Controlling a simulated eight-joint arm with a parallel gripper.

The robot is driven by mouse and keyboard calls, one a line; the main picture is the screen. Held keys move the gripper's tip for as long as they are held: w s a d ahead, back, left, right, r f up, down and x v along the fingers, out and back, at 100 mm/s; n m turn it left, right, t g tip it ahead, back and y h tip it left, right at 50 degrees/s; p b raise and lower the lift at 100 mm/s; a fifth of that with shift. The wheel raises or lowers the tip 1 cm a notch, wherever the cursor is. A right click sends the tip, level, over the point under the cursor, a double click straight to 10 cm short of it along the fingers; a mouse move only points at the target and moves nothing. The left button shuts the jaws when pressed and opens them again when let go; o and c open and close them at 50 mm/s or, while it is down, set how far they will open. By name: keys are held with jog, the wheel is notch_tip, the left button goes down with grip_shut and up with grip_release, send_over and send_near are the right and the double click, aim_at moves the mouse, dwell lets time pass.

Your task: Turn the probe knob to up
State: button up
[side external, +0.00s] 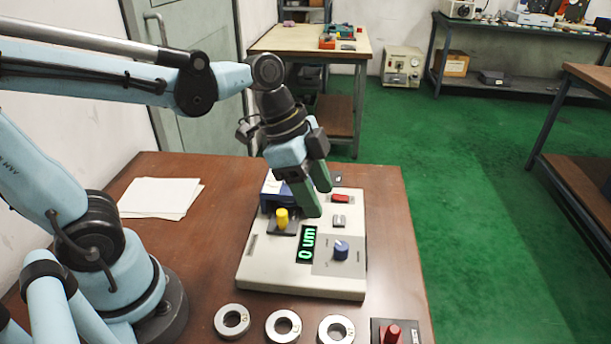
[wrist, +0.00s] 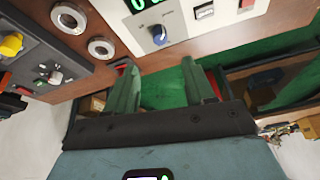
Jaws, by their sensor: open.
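A blue knob (side external: 341,250) with a pale mark sits on a grey labelled panel at the right front of the cream gauge box (side external: 262,272). Its labels are too small to read, so I cannot tell its setting. The green display (side external: 307,245) beside it reads 0 um. In the wrist view the blue knob (wrist: 158,36) is beyond my fingertips, roughly between them in the picture. My gripper (side external: 317,203) is open and empty, tilted above the back part of the box, apart from the knob. Both green fingers of my gripper (wrist: 160,66) show in the wrist view.
A yellow knob (side external: 282,218) stands left of the display. A red switch (side external: 340,198) and a small grey switch (side external: 339,221) are on the box. Several metal rings (side external: 283,326) and a red-knobbed dark box (side external: 392,333) lie in front. White paper (side external: 160,196) lies at left.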

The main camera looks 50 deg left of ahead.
aim_at(341, 245)
jog(key=shift+x, duration=5.75)
jog(key=shift+c, duration=0.3)
grip_shut()
